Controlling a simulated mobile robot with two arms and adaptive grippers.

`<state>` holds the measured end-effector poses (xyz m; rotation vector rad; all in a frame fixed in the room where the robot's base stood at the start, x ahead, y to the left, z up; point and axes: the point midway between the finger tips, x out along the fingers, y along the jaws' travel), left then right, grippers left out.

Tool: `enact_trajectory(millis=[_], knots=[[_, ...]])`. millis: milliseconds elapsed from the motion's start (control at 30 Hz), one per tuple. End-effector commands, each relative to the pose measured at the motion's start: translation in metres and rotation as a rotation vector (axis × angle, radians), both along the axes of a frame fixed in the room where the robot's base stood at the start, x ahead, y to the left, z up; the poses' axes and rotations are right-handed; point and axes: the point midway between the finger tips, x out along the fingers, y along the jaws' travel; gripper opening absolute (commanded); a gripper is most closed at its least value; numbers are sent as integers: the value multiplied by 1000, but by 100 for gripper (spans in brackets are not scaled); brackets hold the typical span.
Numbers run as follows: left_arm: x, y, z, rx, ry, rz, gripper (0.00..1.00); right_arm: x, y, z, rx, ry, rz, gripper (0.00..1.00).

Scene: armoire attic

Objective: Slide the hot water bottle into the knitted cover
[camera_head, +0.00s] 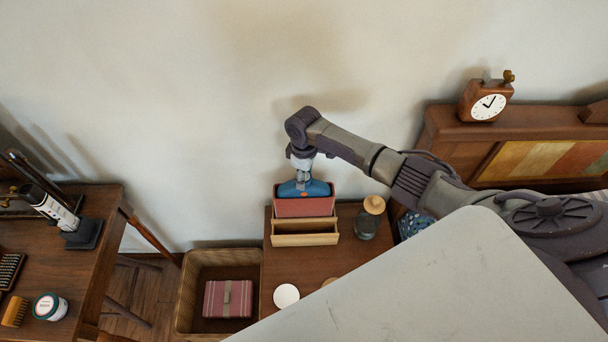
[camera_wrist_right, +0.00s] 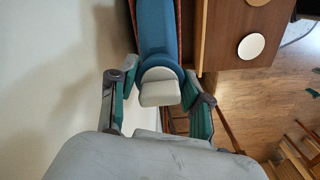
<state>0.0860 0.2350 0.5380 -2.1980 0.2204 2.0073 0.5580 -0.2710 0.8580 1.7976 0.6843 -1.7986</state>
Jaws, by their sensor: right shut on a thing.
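The blue hot water bottle (camera_head: 318,188) is at the back of the small cabinet top, by the wall. My right gripper (camera_head: 301,176) is above it and shut on its neck end. In the right wrist view the blue bottle (camera_wrist_right: 156,30) and its pale neck and cap (camera_wrist_right: 160,88) lie between the fingers of my right gripper (camera_wrist_right: 160,98). The red knitted cover (camera_head: 304,208) stands below the bottle as an open-topped pocket. The bottle's lower part is hidden at the cover's rim; how deep it sits inside I cannot tell. My left gripper is out of view.
A wooden holder (camera_head: 304,239) stands just in front of the cover. A jar with a wooden lid (camera_head: 367,222) is close on the right, and a white disc (camera_head: 286,295) lies nearer. A wicker basket (camera_head: 190,300) with a pink bundle stands left. The wall is close behind.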

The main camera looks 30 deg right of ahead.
Motion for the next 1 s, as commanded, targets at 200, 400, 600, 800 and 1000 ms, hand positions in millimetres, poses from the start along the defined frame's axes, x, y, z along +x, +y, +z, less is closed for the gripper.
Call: enact_trajectory(millis=[200,400,600,800,1000], knots=[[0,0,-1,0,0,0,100,2,0,0,2,-5,0,0],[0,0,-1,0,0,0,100,2,0,0,2,-5,0,0],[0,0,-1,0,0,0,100,1,0,0,0,-4,0,77],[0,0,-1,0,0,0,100,1,0,-1,1,-2,0,78],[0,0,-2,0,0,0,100,-1,0,-3,-1,2,0,90]])
